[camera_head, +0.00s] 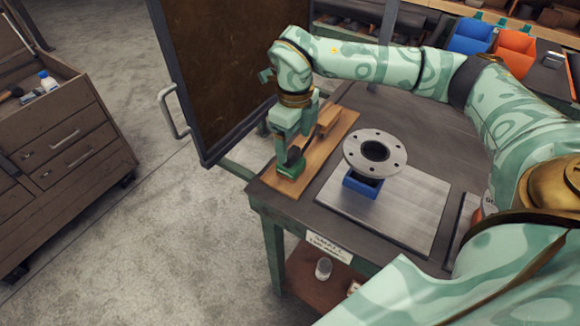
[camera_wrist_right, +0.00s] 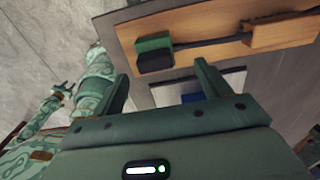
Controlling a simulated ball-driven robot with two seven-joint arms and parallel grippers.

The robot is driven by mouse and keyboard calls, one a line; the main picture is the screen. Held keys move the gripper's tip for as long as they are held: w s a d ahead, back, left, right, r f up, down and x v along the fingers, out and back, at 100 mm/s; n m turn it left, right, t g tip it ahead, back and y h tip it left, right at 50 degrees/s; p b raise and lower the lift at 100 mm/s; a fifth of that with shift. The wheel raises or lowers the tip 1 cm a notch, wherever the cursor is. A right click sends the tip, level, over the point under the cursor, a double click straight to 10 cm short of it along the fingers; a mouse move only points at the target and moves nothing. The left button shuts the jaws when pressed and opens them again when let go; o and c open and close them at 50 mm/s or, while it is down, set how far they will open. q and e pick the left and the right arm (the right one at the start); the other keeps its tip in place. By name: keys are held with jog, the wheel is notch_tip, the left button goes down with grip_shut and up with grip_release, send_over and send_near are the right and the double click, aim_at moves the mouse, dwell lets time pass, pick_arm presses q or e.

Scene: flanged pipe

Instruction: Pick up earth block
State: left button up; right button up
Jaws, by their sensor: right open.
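The block that seems to be the earth block is green with a black part (camera_head: 291,168). It lies on the near end of a wooden board at the bench's left edge, and also shows in the right wrist view (camera_wrist_right: 153,44). My right gripper (camera_head: 288,150) is open and points down above it. In the wrist view the fingers (camera_wrist_right: 163,74) are apart, with the block beyond their tips and nothing between them. A dark cable runs from the block. A small mint part of mine, perhaps my left gripper (camera_wrist_right: 62,92), shows at far left; its jaws are unclear.
The wooden board (camera_head: 340,122) also carries a light wooden piece (camera_wrist_right: 280,31). A grey flanged pipe (camera_head: 362,141) stands on a blue support (camera_head: 361,186) on a metal plate (camera_head: 415,222). A dark panel with a handle (camera_head: 215,80) rises behind left. Blue and orange bins (camera_head: 470,36) stand behind.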

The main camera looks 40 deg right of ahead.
aim_at(292, 162)
jog(key=f, duration=0.2)
jog(key=f+b, duration=0.1)
jog(key=f, duration=0.2)
jog(key=f+b, duration=0.1)
jog(key=f, duration=0.1)
jog(key=shift+a+f, duration=0.35)
jog(key=shift+r, duration=0.1)
jog(key=shift+c, duration=0.3)
jog(key=c, duration=1)
